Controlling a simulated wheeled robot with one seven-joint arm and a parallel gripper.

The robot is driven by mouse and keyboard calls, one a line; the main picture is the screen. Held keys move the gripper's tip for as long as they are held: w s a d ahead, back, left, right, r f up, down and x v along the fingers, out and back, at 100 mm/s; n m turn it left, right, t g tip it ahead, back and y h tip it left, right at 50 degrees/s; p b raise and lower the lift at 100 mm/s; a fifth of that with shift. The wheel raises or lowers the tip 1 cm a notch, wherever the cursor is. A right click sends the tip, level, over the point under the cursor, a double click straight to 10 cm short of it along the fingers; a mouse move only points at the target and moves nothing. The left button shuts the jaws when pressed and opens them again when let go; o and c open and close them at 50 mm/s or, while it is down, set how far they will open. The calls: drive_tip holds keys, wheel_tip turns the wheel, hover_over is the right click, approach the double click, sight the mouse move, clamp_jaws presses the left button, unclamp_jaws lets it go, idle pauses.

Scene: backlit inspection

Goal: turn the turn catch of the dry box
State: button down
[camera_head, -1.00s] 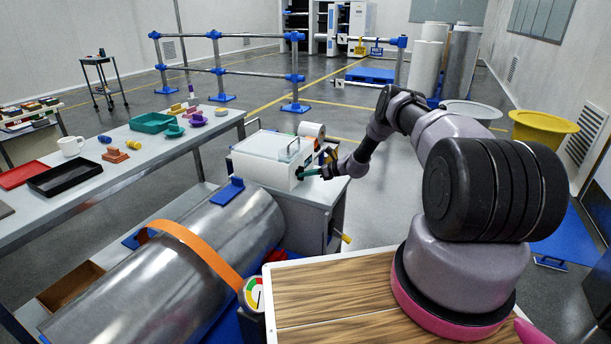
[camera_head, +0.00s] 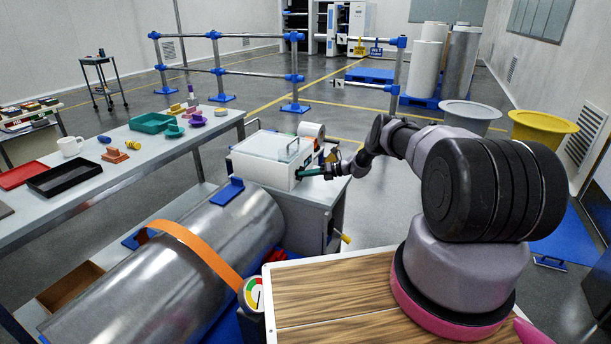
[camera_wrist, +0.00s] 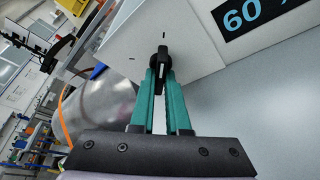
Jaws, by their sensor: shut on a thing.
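The dry box (camera_head: 271,158) is a white case with a clear lid and handle on a grey cabinet. In the wrist view its white front (camera_wrist: 192,38) shows a dark display reading 60. The turn catch (camera_wrist: 162,62) is a small black knob with a white line, on that front between short dark tick marks. My gripper (camera_wrist: 163,78) has teal fingers, shut on the turn catch, one finger on each side. In the head view my gripper (camera_head: 311,172) is at the right side of the dry box; the catch is hidden there.
A large metal cylinder (camera_head: 170,270) with an orange strap lies in front of the cabinet. A long bench (camera_head: 190,140) with trays, a mug and small parts stands at the left. A roll (camera_head: 312,131) stands behind the box. Open floor (camera_head: 390,205) lies right of the cabinet.

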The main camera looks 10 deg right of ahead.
idle(0.4)
drive_tip(key=c, duration=0.9)
unclamp_jaws()
drive_tip(key=shift+d, duration=0.1)
drive_tip(key=v, duration=1)
drive_tip(key=shift+s+d+r, duration=0.1)
drive_tip(key=shift+s+d, duration=0.05)
drive_tip(key=shift+d, duration=0.15)
